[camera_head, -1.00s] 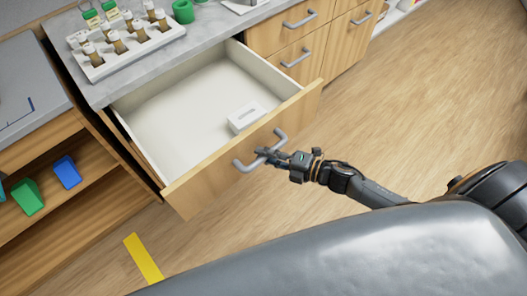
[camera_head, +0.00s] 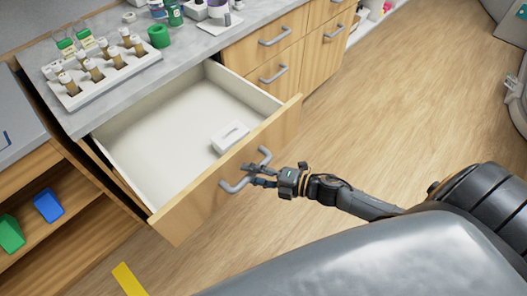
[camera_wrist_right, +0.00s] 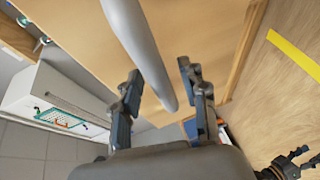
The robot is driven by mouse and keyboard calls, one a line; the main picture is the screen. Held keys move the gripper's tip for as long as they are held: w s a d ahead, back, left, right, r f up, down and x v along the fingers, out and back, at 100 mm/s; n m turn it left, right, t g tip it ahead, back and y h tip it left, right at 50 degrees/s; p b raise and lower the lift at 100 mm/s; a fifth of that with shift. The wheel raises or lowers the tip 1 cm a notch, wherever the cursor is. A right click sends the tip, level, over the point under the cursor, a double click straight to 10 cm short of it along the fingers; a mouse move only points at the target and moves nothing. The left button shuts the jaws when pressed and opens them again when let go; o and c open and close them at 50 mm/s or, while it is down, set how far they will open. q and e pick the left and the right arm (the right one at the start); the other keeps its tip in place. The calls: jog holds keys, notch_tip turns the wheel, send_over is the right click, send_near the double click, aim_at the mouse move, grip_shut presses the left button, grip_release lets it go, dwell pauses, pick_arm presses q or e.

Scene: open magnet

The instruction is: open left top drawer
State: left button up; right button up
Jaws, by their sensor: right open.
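The left top drawer (camera_head: 170,125) is pulled far out of the counter in the head view. Its inside is white, and its wooden front (camera_head: 215,185) has a grey bar handle (camera_head: 231,186). My right gripper (camera_head: 254,175) is at this handle. In the right wrist view my right gripper (camera_wrist_right: 159,75) has its fingers apart, with the handle bar (camera_wrist_right: 145,50) running between them. Whether a finger touches the bar is unclear. A dark gripper at the lower right edge of the wrist view, apparently my left one (camera_wrist_right: 290,165), is small; its jaw state is unclear.
A small white box (camera_head: 230,137) lies in the drawer. A white rack (camera_head: 100,72) of vials and a green ring (camera_head: 158,37) stand on the grey counter. Closed drawers (camera_head: 270,58) are to the right. An open shelf with a blue bin (camera_head: 48,205) is at left.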

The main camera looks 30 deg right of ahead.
jog(key=v, duration=1.1)
jog(key=shift+s+d+r, duration=0.2)
jog(key=shift+s+d, duration=0.05)
jog(key=s+d+f+m+g+h, duration=0.1)
jog(key=s+d+f+m+h, duration=0.15)
jog(key=f+m, duration=0.4)
jog(key=s+d+f+m+h, duration=0.1)
jog(key=d+f+m+h, duration=0.25)
jog(key=f, duration=0.65)
jog(key=s+d+f+m+g+h, duration=0.1)
jog(key=s+d+f+m+h, duration=0.2)
jog(key=f, duration=0.5)
jog(key=s+a+f+m+g+h, duration=0.1)
jog(key=s+a+f+m+g, duration=0.3)
jog(key=s+f, duration=0.4)
jog(key=s+a+f+m+g+h, duration=0.1)
jog(key=s+a+f+m+g, duration=0.3)
jog(key=s, duration=0.9)
notch_tip(320, 180, down, 5)
jog(key=a+m, duration=0.2)
jog(key=shift+a+r+g, duration=0.15)
jog(key=shift+a+g, duration=0.25)
